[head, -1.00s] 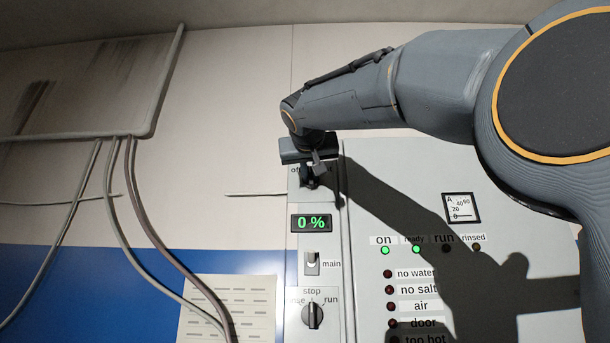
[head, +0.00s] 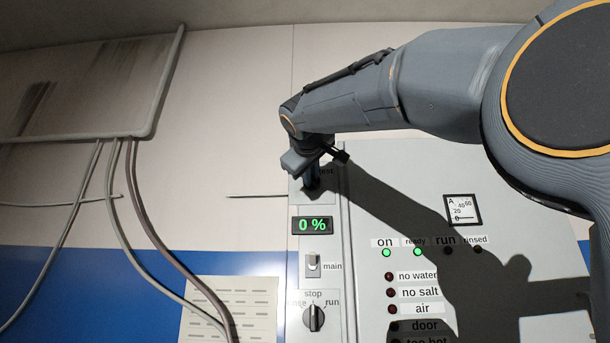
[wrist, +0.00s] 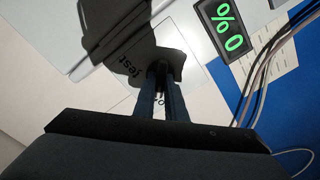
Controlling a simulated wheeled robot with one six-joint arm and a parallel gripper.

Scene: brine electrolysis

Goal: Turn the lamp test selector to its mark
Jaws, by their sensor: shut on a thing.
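The lamp test selector (wrist: 159,76) is at the top of the narrow control panel, a small dark knob mostly hidden by my fingers. My gripper (head: 312,182) is at it and shut on it; the two fingers also show in the wrist view (wrist: 159,90). The word "test" shows beside the selector in both views, upper right of it in the head view. The "off" label is mostly covered by my gripper. The knob's pointer and its mark are hidden or in shadow, so I cannot tell its exact angle.
Below the selector are a green "0 %" display (head: 312,225), the main switch (head: 313,261) and a stop/run knob (head: 314,318). A lamp panel (head: 365,215) stands to the right, partly under my arm's shadow. Cables (head: 150,225) hang at the left.

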